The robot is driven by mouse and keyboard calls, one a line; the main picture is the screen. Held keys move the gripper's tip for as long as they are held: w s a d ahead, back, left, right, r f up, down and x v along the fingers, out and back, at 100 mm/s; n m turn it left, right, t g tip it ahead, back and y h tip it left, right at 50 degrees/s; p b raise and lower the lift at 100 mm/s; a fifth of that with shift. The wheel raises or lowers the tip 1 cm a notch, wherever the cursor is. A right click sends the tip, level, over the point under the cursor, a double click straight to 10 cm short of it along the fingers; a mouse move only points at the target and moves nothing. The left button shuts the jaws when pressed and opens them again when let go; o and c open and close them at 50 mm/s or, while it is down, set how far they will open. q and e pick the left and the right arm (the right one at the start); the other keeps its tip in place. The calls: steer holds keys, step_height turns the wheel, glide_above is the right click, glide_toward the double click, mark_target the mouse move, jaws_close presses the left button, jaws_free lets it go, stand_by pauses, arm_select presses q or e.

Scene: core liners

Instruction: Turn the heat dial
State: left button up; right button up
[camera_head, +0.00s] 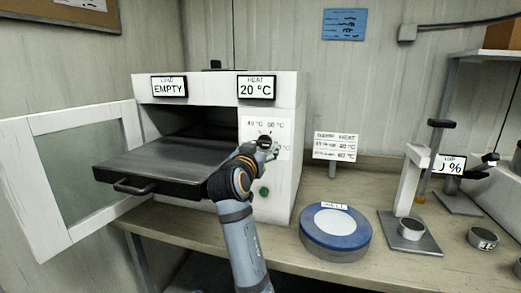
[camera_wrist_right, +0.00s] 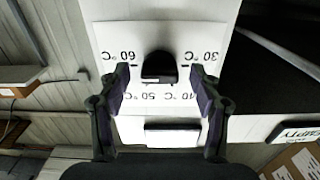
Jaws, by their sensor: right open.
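The heat dial (camera_wrist_right: 158,66) is a dark knob on a white panel with temperature marks, seen upside down in the right wrist view. The marks read 30, 40, 50 and 60 °C. My right gripper (camera_wrist_right: 160,74) is open, with one finger on each side of the dial; gaps show between fingers and knob. In the head view my right gripper (camera_head: 268,149) reaches the oven's front panel and partly covers the dial (camera_head: 264,140). The heat display (camera_head: 256,88) above reads 20 °C. My left gripper is not in view.
The white oven (camera_head: 285,170) has its glass door (camera_head: 80,170) swung open left and a dark tray (camera_head: 160,166) pulled out. Another display (camera_head: 169,87) reads EMPTY. A card (camera_head: 335,147) lists heat at 40 °C. A blue round device (camera_head: 335,232) stands right of the oven.

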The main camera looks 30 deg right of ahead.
step_height(320, 180, up, 10)
stand_by(0.5)
stand_by(0.4)
